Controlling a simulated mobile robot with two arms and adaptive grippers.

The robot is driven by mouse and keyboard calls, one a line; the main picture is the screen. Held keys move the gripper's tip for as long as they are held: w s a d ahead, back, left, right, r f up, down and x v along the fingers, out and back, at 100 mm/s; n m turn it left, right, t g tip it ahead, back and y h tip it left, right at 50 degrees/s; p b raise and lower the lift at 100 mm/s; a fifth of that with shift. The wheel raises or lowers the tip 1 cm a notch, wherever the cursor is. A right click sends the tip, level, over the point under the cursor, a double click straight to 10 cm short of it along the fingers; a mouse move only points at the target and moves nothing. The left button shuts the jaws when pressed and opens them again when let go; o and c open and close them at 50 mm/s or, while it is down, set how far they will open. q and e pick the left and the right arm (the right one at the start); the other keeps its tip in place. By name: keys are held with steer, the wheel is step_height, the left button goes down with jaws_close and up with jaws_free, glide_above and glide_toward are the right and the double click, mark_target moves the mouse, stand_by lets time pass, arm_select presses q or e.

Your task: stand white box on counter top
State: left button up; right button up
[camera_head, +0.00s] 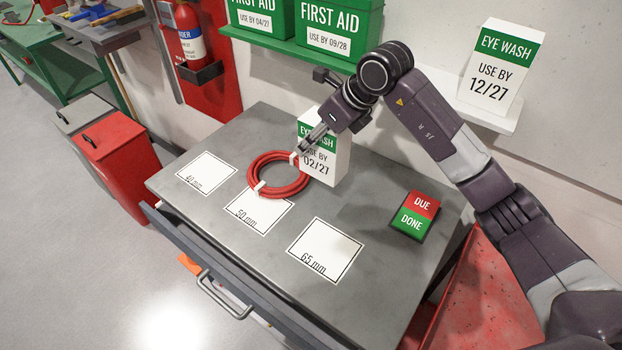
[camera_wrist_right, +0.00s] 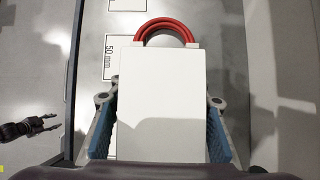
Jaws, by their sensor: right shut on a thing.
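In the right wrist view the box's plain white top (camera_wrist_right: 162,100) lies between the blue finger pads. My left gripper (camera_wrist_right: 50,124) shows at the left of the right wrist view, open and empty, away from the box.
The red hose coil (camera_head: 270,190) lies near the 50 mm square and close to the box. A red-and-green DUE/DONE plate (camera_head: 414,215) lies to the right. Another eye wash box (camera_head: 498,75) and green first aid boxes (camera_head: 338,28) stand on shelves behind. The 65 mm square (camera_head: 325,250) is clear.

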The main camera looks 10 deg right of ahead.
step_height(320, 180, down, 13)
steer(key=p, duration=0.3)
steer(key=shift+f, duration=0.45)
steer(key=shift+f, duration=0.2)
steer(key=o, duration=1.7)
steer(key=shift+r, duration=0.15)
